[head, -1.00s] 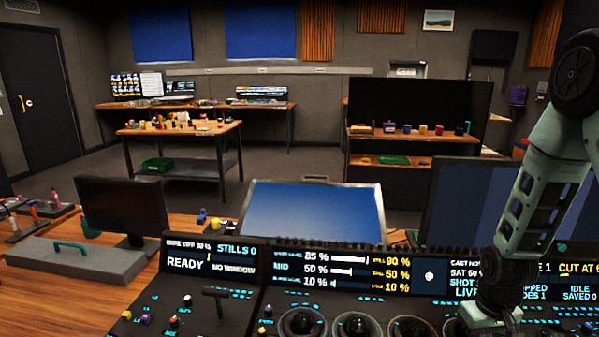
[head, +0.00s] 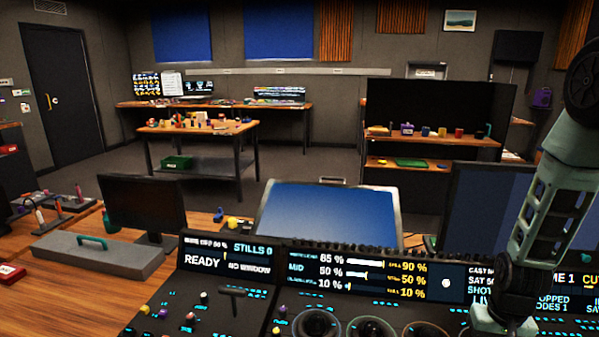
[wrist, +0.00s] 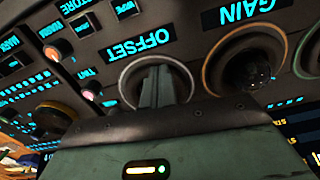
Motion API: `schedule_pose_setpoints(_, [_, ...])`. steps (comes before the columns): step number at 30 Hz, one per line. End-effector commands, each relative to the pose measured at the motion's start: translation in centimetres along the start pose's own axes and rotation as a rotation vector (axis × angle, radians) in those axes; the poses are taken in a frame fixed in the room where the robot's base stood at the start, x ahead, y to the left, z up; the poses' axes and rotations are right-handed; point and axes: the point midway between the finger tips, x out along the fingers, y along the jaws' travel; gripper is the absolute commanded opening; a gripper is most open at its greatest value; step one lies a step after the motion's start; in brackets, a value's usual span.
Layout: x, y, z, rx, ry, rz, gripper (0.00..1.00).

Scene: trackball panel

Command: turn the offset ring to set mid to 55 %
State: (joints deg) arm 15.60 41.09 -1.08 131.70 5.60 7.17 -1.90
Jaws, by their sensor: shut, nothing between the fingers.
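The offset ring (wrist: 127,84), a grey rim under the upside-down OFFSET label, is in the middle of the wrist view. My gripper (wrist: 156,76) is shut and empty, its fingers reaching over the ring's middle and hiding most of what is inside it. I cannot tell whether the tips touch it. In the head view my gripper (head: 503,318) is at the lower right, over the panel, and hides the ring's area. The panel display (head: 375,275) reads MID 50 %, with 85 % above and 10 % below.
The gain ring (wrist: 208,72), orange-rimmed with a dark ball, lies right of the offset ring in the wrist view. Small knobs (wrist: 62,50) stand to the left. In the head view, more trackball rings (head: 316,324) line the panel's front, and a T-shaped lever (head: 232,293) stands left.

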Motion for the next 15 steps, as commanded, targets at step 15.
schedule_pose_setpoints(15, [0.04, -0.42, -0.01, 0.118, -0.005, 0.001, 0.00])
